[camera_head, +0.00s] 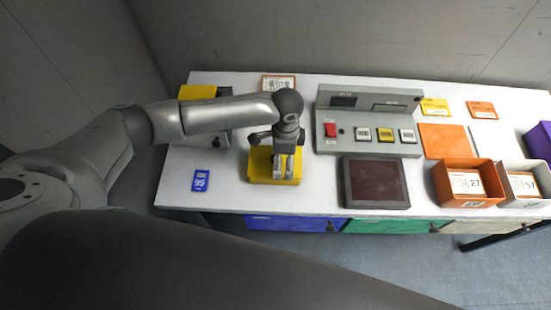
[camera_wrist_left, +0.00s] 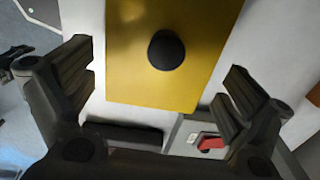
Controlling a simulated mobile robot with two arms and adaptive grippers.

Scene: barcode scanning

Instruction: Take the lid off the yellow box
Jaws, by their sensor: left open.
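The yellow box (camera_head: 259,167) sits on the white table, left of the grey control panel, partly hidden by my left gripper. In the left wrist view its flat yellow lid (camera_wrist_left: 128,62) fills the top middle, with a round black knob (camera_wrist_left: 166,50) on it. The lid appears to be on the box. My left gripper (camera_head: 284,174) points down over the box. In the left wrist view the left gripper (camera_wrist_left: 158,90) is open and empty, its fingers spread to either side, with the knob above the line between them. My right gripper is not in view.
The grey control panel (camera_head: 330,105) with a red button (camera_head: 330,130) stands right of the box. A dark screen (camera_head: 375,183) lies in front of it. A blue card (camera_head: 201,181) lies left of the box. Orange (camera_head: 440,190) and white (camera_head: 543,177) bins stand right.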

